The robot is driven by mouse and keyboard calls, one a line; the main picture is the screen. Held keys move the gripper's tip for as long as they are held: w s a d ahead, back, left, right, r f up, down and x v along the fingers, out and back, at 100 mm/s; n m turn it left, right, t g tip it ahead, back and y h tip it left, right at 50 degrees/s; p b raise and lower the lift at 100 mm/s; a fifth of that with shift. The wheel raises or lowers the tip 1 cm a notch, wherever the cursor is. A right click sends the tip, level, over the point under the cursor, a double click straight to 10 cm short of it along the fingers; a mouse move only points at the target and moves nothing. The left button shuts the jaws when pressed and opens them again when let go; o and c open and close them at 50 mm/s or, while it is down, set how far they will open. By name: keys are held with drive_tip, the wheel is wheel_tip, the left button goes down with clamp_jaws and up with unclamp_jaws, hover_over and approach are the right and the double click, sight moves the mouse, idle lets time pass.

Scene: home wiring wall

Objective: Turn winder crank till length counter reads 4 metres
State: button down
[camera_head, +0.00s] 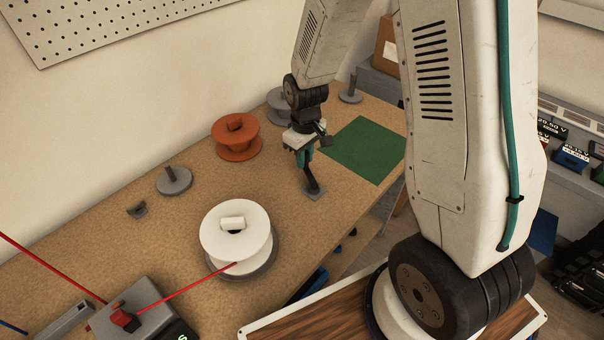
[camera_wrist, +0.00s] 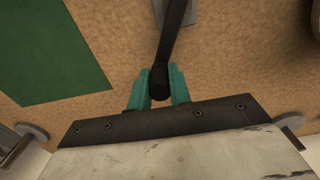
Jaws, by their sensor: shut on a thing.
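A white spool (camera_head: 236,242) on a grey round base (camera_head: 262,262) stands at the front of the bench, with a light block on its top. A red wire (camera_head: 190,287) runs from it to a grey box (camera_head: 135,315) at the lower left. A counter display (camera_head: 180,333) with green characters is cut off by the frame edge and unreadable. My gripper (camera_head: 305,158) is away from the spool, near the right bench edge. Its teal fingers (camera_wrist: 159,92) are shut on a black handle (camera_wrist: 174,40), which rises at a slant from a small grey plate (camera_head: 315,194).
A green mat (camera_head: 364,149) lies beside my gripper. An orange spool (camera_head: 236,138), a grey spool (camera_head: 279,104) and grey spindle bases (camera_head: 174,181) stand toward the wall. A small dark piece (camera_head: 137,209) lies left. Bench between is clear.

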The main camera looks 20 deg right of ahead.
drive_tip(key=shift+s+d, duration=0.1)
drive_tip(key=shift+d, duration=0.45)
drive_tip(key=shift+s+d, duration=0.35)
drive_tip(key=shift+d, duration=0.5)
drive_tip(key=shift+s+d, duration=0.1)
drive_tip(key=shift+d, duration=0.05)
drive_tip(key=shift+s+d, duration=0.35)
drive_tip(key=shift+d, duration=0.05)
drive_tip(key=shift+s+d, duration=0.4)
